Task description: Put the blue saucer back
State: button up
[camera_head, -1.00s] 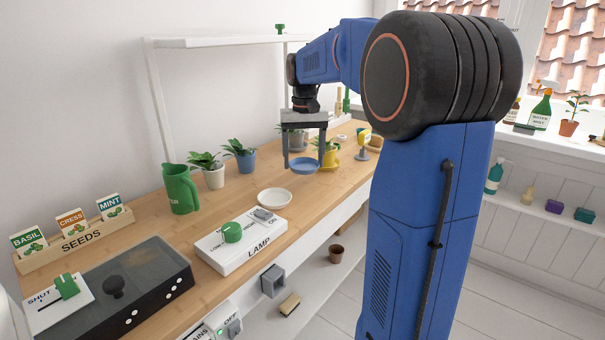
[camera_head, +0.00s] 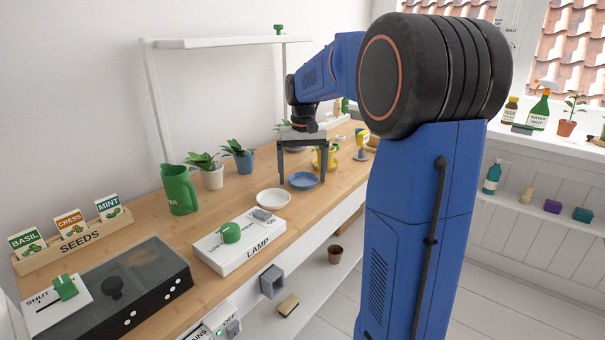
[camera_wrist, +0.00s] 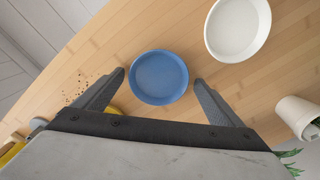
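The blue saucer (camera_head: 303,180) lies flat on the wooden desk, just right of and behind the white dish (camera_head: 274,198). My gripper (camera_head: 302,178) is directly over it, with its fingers pointing down on either side. In the wrist view the blue saucer (camera_wrist: 159,78) sits between the two fingertips, with a visible gap to each finger. My gripper (camera_wrist: 160,80) is open and holds nothing. The white dish (camera_wrist: 238,28) also shows there, at the upper right, apart from the saucer.
A yellow cup (camera_head: 325,158) stands just behind my gripper's right finger. Potted plants, including a blue pot (camera_head: 244,162), and a green jug (camera_head: 179,190) stand along the back. The lamp control box (camera_head: 240,242) is nearer, by the desk's front edge.

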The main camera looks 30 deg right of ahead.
aim_at(303, 182)
notch_tip(303, 182, up, 12)
jog(key=s+a+f+n+t, duration=0.1)
jog(key=s+a, duration=0.5)
jog(key=s, duration=0.2)
jog(key=s+a+f+n+t, duration=0.2)
jog(key=s+a+f, duration=0.3)
jog(key=s+f, duration=0.3)
jog(key=s+a+f+n+t, duration=0.1)
jog(key=s+a+f, duration=0.3)
jog(key=s+f, duration=0.4)
jog(key=s, duration=0.6)
jog(key=shift+s+a+f+n+t, duration=0.2)
jog(key=shift+a+f+n+t, duration=0.15)
jog(key=shift+n+t, duration=0.05)
